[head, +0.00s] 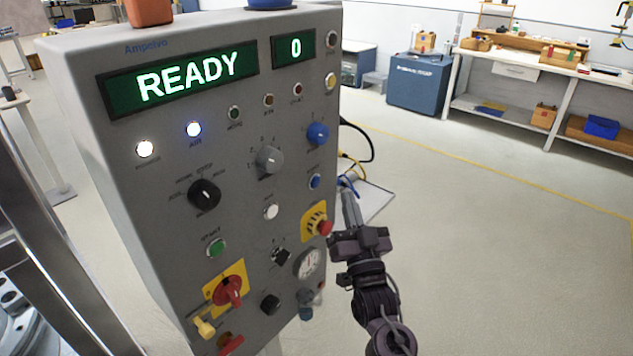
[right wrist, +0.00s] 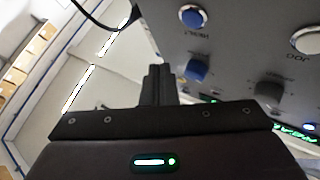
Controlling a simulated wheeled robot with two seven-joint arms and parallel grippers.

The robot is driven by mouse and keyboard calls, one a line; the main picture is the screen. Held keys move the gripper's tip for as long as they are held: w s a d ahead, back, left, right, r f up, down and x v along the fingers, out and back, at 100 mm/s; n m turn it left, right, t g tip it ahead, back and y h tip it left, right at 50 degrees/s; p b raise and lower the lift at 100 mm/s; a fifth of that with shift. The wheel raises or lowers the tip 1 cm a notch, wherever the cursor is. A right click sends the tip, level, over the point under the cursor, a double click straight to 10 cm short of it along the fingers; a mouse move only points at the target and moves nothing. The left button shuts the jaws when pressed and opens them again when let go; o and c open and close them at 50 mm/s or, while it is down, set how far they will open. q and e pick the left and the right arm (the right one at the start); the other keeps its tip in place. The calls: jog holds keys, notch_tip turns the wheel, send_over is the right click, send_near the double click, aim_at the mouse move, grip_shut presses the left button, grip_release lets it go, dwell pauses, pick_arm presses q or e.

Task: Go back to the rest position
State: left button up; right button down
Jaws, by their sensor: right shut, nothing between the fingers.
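My right gripper (head: 350,208) is to the right of the grey control panel (head: 120,205) in the head view, pointing up along its right side and apart from its buttons. Its fingers are together with nothing between them. A white lamp and a blue lamp are lit. My left gripper is not in view.
A red button on a yellow plate (head: 312,212) sits on the panel close to my right gripper. Cables (head: 362,140) run behind the panel's right edge. A workbench (head: 510,65) and a blue cabinet (head: 420,85) stand far back. The floor to the right is clear.

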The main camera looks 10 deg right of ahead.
jog(key=s+f+n+g+y, duration=0.1)
jog(key=s+f+g, duration=0.2)
jog(key=f+g, duration=0.25)
jog(key=s+f+n+g, duration=0.1)
jog(key=s+f+g, duration=0.3)
jog(key=f, duration=0.3)
jog(key=s+f+n+g, duration=0.1)
jog(key=s+f+g, duration=0.15)
jog(key=s, duration=0.35)
jog(key=s+d+f+n+g, duration=0.1)
jog(key=s+f+g, duration=0.1)
jog(key=s+g, duration=0.3)
jog(key=s+f+n+g, duration=0.1)
jog(key=s+f+g, duration=0.15)
jog(key=s, duration=0.45)
jog(key=s+f+g, duration=0.1)
jog(key=s+f, duration=0.1)
jog(key=f, duration=1.4)
jog(key=s+f+g, duration=0.1)
jog(key=s+f, duration=0.1)
jog(key=f, duration=1.4)
jog(key=s+d+f, duration=0.2)
jog(key=s+f, duration=0.5)
jog(key=s, duration=0.2)
jog(key=s+d+f+g+h, duration=0.1)
jog(key=s+d+f, duration=0.1)
jog(key=s+f, duration=0.6)
jog(key=shift+s+f, duration=0.3)
jog(key=shift+s, duration=0.55)
